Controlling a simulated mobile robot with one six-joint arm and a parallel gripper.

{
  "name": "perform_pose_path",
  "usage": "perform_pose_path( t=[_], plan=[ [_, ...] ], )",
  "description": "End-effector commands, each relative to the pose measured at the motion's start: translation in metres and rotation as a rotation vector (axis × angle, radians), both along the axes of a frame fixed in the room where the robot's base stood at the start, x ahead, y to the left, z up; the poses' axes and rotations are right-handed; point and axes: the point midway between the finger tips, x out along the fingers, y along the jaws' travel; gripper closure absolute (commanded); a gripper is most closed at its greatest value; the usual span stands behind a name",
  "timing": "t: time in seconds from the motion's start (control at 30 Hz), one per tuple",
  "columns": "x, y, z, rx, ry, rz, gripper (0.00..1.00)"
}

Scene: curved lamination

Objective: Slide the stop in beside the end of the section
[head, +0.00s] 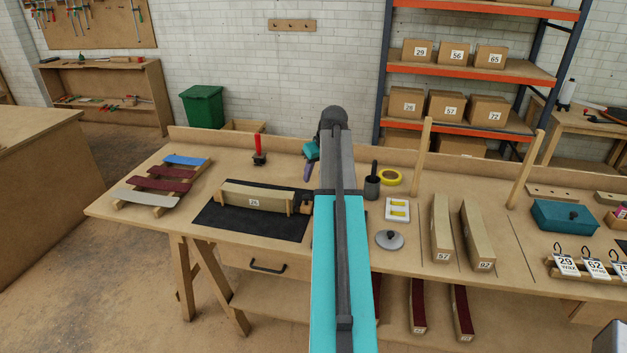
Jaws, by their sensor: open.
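A small wooden block with a dark knob, seemingly the stop (306,206), stands by the section's right end. Whether the two touch is too small to tell. My gripper (307,174) is small and partly hidden behind my arm, above the right end of the section and near the block. It is open; I see nothing held in it.
Left of the mat lie coloured curved strips (168,184) on a rack. A red-handled tool (259,150) stands behind the mat.

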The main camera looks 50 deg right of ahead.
Motion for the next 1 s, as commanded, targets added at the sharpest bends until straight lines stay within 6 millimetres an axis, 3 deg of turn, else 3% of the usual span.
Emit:
perform_pose_path(
  t=[0.47,0.7,0.9,1.0],
  plan=[
    [-0.003,0.001,0.007,0.001,0.001,0.000,0.60],
    [-0.001,0.002,0.008,0.017,-0.011,-0.032,1.00],
    [0.011,0.012,0.009,0.113,-0.094,-0.132,1.00],
    [0.007,0.008,0.003,0.194,-0.154,-0.217,1.00]
  ],
)
